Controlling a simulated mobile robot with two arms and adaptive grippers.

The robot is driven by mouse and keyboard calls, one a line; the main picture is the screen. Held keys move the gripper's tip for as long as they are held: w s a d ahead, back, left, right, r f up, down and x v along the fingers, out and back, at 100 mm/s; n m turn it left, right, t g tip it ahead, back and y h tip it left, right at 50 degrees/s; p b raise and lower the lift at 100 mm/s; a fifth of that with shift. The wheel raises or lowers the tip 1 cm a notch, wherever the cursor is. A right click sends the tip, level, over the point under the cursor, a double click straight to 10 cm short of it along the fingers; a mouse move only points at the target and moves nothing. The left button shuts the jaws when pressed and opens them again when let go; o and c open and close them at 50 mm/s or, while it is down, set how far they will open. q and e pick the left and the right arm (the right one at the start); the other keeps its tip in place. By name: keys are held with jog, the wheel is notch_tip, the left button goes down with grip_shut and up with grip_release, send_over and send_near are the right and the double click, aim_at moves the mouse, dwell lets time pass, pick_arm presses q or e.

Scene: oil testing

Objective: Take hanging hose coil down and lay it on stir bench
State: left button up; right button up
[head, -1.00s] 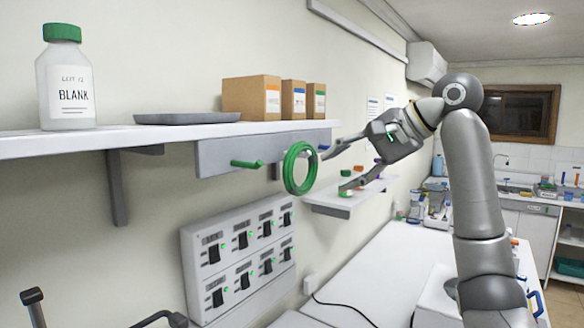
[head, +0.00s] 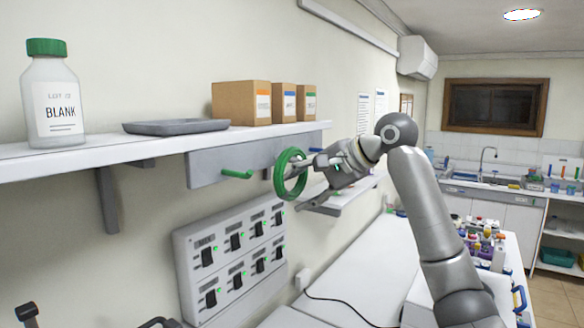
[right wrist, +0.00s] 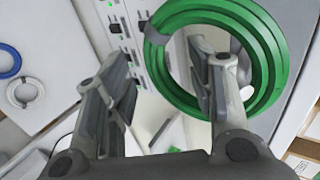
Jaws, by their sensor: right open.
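The green hose coil (head: 280,173) hangs upright at the grey wall rail (head: 207,170) below the shelf. My right gripper (head: 308,182) is open at the coil's right side, its fingers reaching toward the ring. The right wrist view shows the coil (right wrist: 279,50) large at upper right. There one finger of the right gripper (right wrist: 160,85) overlaps the ring's opening and the other lies left of the coil. I cannot tell whether either finger touches it. A white bench top (head: 350,275), possibly the stir bench, runs below along the wall. My left gripper is not seen.
A shelf (head: 90,160) above holds a BLANK bottle (head: 55,95), a grey tray (head: 176,127) and cardboard boxes (head: 241,102). A green peg (head: 237,174) sticks out left of the coil. A switch panel (head: 228,255) is below. The near bench top looks mostly clear, with a black cable.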

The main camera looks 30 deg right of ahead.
jog(key=shift+w+a+f, duration=0.15)
jog(key=shift+w, duration=0.1)
jog(key=shift+c, duration=0.4)
grip_shut()
